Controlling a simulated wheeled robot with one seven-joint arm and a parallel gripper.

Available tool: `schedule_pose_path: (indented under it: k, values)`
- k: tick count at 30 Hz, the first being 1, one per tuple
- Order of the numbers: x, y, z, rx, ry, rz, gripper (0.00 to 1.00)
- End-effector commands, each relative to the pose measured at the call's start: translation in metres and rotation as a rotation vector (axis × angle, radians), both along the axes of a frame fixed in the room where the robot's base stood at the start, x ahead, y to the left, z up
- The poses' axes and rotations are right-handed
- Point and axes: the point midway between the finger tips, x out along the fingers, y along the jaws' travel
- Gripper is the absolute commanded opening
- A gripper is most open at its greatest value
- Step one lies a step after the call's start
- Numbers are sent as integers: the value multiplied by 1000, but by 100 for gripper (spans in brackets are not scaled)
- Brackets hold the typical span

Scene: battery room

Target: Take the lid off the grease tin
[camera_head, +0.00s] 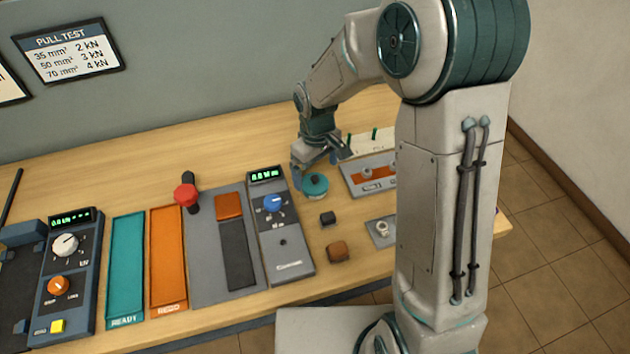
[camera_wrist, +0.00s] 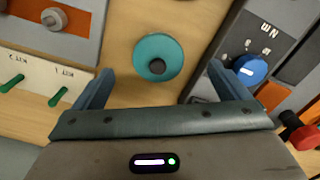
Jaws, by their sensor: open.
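The grease tin is a small round teal tin on the wooden table, just right of the meter with the blue knob. Its teal lid (camera_head: 315,184) has a dark knob in the middle and sits on the tin. The lid (camera_wrist: 151,48) also shows in the wrist view, ahead of the fingers. My gripper (camera_head: 318,161) is open and empty just above and behind the tin. In the wrist view my gripper (camera_wrist: 163,82) has its two fingers wide apart, with the lid between their lines and beyond the tips.
The meter with the blue knob (camera_head: 282,240) stands left of the tin. A grey and orange tray (camera_head: 372,190) lies to the right. A small black block (camera_head: 327,218) and a brown block (camera_head: 337,251) lie in front.

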Motion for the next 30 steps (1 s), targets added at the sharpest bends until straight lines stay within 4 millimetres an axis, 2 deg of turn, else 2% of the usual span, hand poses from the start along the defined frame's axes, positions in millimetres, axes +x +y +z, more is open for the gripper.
schedule_pose_path:
  k: [10, 19, 20, 24, 25, 30]
  values:
    - [3, -1, -41, -1, 4, 0, 95]
    - [4, -1, -46, -1, 1, 0, 95]
    - [4, -1, -46, -1, 1, 0, 92]
    - [4, -1, -46, -1, 1, 0, 53]
    - [4, -1, -46, 0, 1, 0, 48]
    - [4, -1, -46, 0, 1, 0, 47]
